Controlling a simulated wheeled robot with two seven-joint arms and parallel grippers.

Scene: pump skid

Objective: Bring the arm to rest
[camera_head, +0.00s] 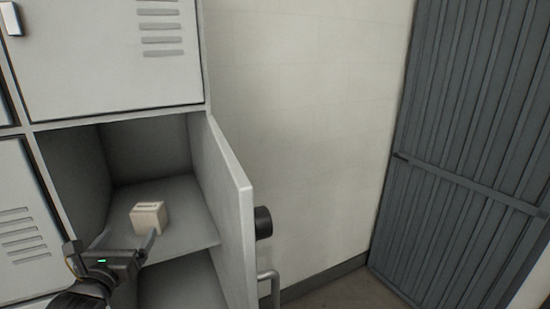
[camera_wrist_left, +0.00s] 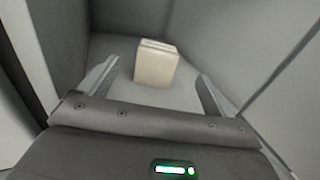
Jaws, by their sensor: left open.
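My left gripper (camera_head: 128,240) is at the mouth of an open locker compartment, at the lower left of the head view. Its two fingers are spread apart with nothing between them; it also shows in the left wrist view (camera_wrist_left: 158,90). A small cream block (camera_head: 149,217) with a slot-like mark on top stands upright on the compartment shelf (camera_head: 196,222). In the left wrist view the block (camera_wrist_left: 156,64) stands beyond the fingertips, apart from them. My right gripper is in neither view.
The locker door (camera_head: 235,215) stands open to the right of the compartment, with a dark round knob (camera_head: 263,222) on its outer face. Closed locker doors (camera_head: 100,60) are above and to the left. A pale wall (camera_head: 305,120) and a grey ribbed metal panel (camera_head: 465,140) are on the right.

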